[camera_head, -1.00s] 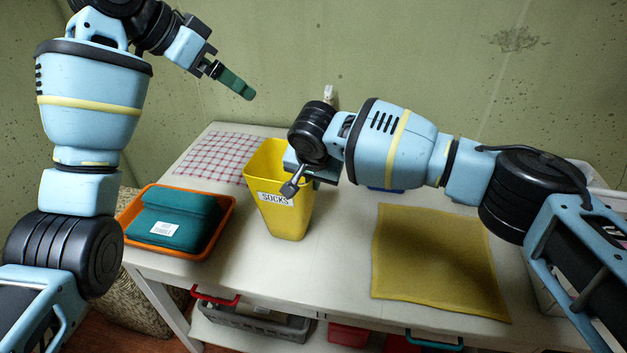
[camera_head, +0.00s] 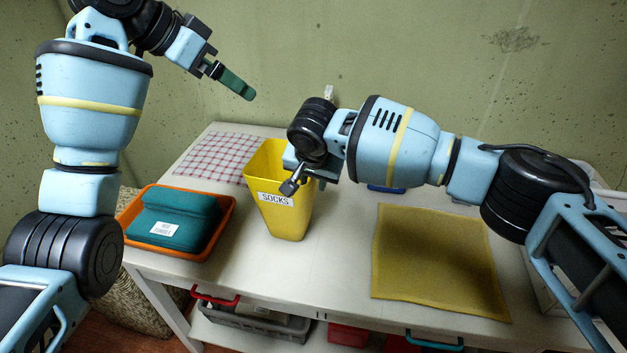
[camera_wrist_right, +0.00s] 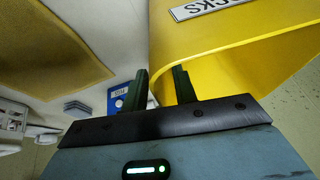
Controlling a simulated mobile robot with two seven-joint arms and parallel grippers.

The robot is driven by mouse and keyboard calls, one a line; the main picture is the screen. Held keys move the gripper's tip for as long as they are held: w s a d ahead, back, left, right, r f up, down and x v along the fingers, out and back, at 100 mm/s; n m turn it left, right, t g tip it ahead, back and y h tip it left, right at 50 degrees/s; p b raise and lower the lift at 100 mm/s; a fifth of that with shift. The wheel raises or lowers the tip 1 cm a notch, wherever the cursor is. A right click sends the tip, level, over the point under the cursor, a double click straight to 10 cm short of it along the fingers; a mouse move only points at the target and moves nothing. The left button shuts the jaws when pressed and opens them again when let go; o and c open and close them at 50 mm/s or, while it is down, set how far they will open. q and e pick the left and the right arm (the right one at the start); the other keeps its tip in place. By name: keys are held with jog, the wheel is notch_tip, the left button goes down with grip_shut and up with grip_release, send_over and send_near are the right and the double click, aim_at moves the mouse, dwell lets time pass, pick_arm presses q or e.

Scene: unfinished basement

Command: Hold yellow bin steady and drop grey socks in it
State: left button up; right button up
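The yellow bin (camera_head: 290,221), labelled SOCKS, stands upright on the table; its wall also shows in the right wrist view (camera_wrist_right: 225,75). My right gripper (camera_head: 305,182) is at the bin's right rim. My left gripper (camera_head: 235,84) hangs high near the wall, behind and left of the bin. Its green finger is seen side-on, so its opening is unclear. I can make out no grey socks.
An orange tray (camera_head: 137,239) left of the bin holds a teal bundle (camera_head: 170,222) with a small white label. A yellow mat (camera_head: 440,262) lies at right, a checked cloth (camera_head: 212,158) at back left. A blue item (camera_wrist_right: 118,98) is partly hidden. Crates sit below the table.

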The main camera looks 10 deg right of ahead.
jog(key=v, duration=1.1)
jog(key=shift+r, duration=0.1)
